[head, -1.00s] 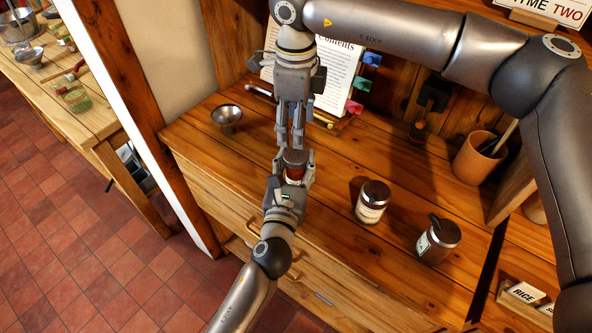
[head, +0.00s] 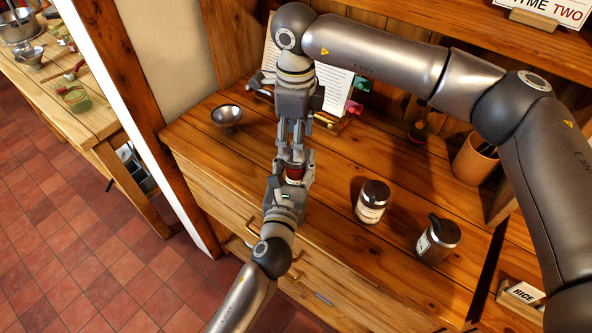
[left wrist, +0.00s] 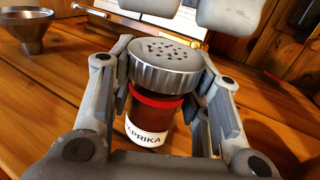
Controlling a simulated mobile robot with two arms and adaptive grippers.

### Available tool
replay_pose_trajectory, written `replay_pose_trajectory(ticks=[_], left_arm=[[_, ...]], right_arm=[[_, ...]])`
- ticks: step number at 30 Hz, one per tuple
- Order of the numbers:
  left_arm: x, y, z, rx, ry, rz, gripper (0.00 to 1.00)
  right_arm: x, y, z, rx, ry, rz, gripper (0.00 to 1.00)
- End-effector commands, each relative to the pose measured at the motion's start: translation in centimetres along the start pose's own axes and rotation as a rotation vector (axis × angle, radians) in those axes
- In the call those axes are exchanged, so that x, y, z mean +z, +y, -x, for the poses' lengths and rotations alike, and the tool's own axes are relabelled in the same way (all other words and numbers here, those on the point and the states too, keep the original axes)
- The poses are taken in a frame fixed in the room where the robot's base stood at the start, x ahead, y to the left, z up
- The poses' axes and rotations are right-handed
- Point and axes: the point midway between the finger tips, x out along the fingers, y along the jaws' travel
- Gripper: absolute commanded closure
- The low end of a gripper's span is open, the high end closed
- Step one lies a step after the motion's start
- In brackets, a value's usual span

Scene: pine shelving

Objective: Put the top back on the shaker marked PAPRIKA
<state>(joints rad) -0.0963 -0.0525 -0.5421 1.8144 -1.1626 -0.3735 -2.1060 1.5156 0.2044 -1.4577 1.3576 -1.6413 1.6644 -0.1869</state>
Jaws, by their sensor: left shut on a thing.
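The shaker marked PAPRIKA (left wrist: 148,128) stands upright between the fingers of my left gripper (left wrist: 163,105), which is shut on it; its white label faces the wrist camera. In the head view the shaker (head: 294,175) is mostly hidden by the fingers. The perforated metal top (left wrist: 168,66) is at the shaker's mouth, above a red band; I cannot tell whether it is seated or just above. My right gripper (head: 291,148) points down at the top from above. Its two fingertips (left wrist: 198,12) show apart at the upper edge of the wrist view, with a gap between them.
Two other shakers (head: 371,203) (head: 438,240) stand on the wooden counter (head: 340,260) to the right. A metal funnel-like cup (head: 227,118) stands at left. A page on a stand (head: 335,88) is behind my right gripper, and a terracotta pot (head: 472,160) is at right.

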Motion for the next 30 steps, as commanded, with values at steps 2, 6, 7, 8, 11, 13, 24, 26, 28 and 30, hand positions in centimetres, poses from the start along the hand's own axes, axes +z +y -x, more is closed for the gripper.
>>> replay_pose_trajectory(ticks=[2, 6, 7, 8, 11, 13, 24, 26, 28, 30], left_arm=[[0.1, 0.0, 0.0, 0.0, -0.001, 0.0, 1.0], [0.1, 0.0, 0.0, 0.0, -0.001, 0.0, 1.0], [0.1, 0.0, 0.0, 0.0, -0.001, 0.0, 1.0], [0.1, 0.0, 0.0, 0.0, -0.001, 0.0, 1.0], [0.1, 0.0, 0.0, 0.0, -0.001, 0.0, 1.0], [0.1, 0.0, 0.0, 0.0, -0.001, 0.0, 1.0], [0.1, 0.0, 0.0, 0.0, -0.001, 0.0, 1.0], [0.1, 0.0, 0.0, 0.0, -0.001, 0.0, 1.0], [0.1, 0.0, 0.0, 0.0, -0.001, 0.0, 1.0], [0.1, 0.0, 0.0, 0.0, -0.001, 0.0, 1.0]], right_arm=[[-0.1, 0.1, -1.4, 0.003, 0.001, 0.0, 0.42], [0.0, 0.0, -3.1, 0.002, 0.0, 0.0, 0.42], [0.0, 0.0, -3.4, 0.002, 0.0, 0.0, 0.42], [0.0, 0.0, -3.6, 0.002, 0.0, 0.0, 0.42], [0.0, 0.0, -4.0, 0.0, 0.0, 0.0, 0.42], [0.0, 0.0, -4.2, -0.001, 0.0, 0.0, 0.42], [0.0, 0.0, -4.2, -0.001, 0.0, 0.0, 0.6], [0.0, 0.0, -4.2, -0.001, 0.0, 0.0, 0.68], [0.0, 0.0, -4.2, -0.001, 0.0, 0.0, 0.77], [0.0, 0.0, -4.2, -0.001, 0.0, 0.0, 0.49]])
